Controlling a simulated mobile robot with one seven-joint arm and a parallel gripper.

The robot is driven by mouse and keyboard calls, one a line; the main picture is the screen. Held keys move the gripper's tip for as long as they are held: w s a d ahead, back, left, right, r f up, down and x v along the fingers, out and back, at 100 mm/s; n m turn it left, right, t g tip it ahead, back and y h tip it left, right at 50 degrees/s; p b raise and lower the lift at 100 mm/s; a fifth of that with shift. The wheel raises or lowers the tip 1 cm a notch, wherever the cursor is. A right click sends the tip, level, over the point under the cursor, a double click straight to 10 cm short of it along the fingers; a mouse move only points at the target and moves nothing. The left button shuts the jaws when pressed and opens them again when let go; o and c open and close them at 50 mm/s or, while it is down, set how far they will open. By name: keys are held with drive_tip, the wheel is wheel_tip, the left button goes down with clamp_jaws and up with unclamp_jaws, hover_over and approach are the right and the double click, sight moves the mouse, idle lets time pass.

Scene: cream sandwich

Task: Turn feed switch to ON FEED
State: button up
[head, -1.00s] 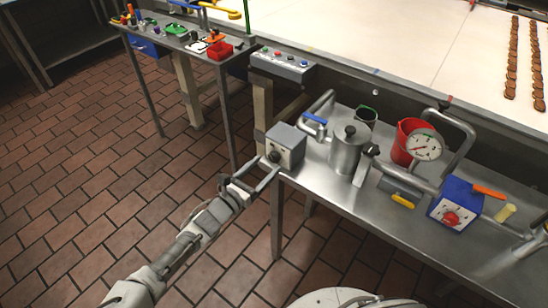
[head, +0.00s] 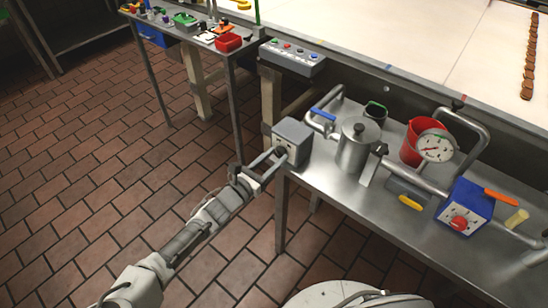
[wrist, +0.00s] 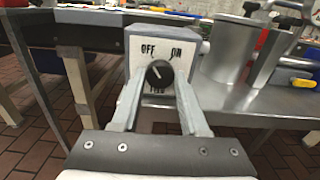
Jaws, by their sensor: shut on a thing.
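The feed switch is a grey box (head: 295,138) at the near left corner of the metal table in the head view. In the wrist view its pale front plate (wrist: 143,45) reads OFF at upper left and ON at upper right, with FEED lettering partly hidden below. The round dark knob (wrist: 158,74) has a light pointer line that seems to lean up and left, toward OFF. My gripper (wrist: 159,82) is shut on the knob, one finger on each side. In the head view my gripper (head: 279,154) reaches the box front from the lower left.
A metal pot (head: 356,148), a red jug (head: 411,142), a dial gauge (head: 436,147) and a blue box with a red knob (head: 463,208) stand on the metal table (head: 395,235). A button panel (head: 293,57) is behind. The tiled floor at left is clear.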

clamp_jaws()
drive_tip(key=m, duration=0.3)
drive_tip(key=shift+p, duration=0.4)
drive_tip(key=m, duration=0.3)
drive_tip(key=shift+m, duration=0.3)
drive_tip(key=m, duration=0.3)
drive_tip(key=shift+m, duration=2.1)
